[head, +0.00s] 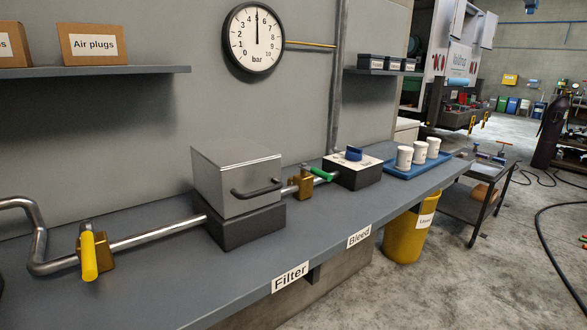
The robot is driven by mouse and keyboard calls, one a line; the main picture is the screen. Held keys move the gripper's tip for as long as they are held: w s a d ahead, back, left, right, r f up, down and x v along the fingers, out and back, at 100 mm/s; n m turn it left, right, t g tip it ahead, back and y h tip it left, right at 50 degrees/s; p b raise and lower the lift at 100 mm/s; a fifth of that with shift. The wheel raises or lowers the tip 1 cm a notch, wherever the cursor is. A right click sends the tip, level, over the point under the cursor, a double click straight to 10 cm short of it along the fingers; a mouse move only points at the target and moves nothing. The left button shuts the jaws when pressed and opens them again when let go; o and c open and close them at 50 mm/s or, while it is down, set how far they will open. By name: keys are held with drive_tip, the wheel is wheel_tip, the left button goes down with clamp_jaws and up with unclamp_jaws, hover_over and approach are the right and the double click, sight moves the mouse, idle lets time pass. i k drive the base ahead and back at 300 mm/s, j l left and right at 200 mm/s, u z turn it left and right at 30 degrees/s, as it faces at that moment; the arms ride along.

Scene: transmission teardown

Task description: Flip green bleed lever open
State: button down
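The green bleed lever (321,174) sits on a brass valve (301,184) on the pipe, right of the filter housing (238,180). The lever points to the right, roughly along the pipe line toward a grey-and-white box with a blue knob (354,153). A yellow lever (89,257) on another brass valve at the left stands across its pipe. The "Bleed" label (359,236) is on the bench's front edge. The pressure gauge (254,38) on the wall has its needle pointing straight up, near 5 bar. My gripper is not in view.
The grey bench (230,270) has clear surface in front of the pipe. A blue tray (424,163) with white cups stands right of the box. A yellow bin (408,238) is below the edge. Shelves with an "Air plugs" box (93,43) are above.

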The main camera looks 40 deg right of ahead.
sight(328, 177)
drive_tip(key=z, duration=1.15)
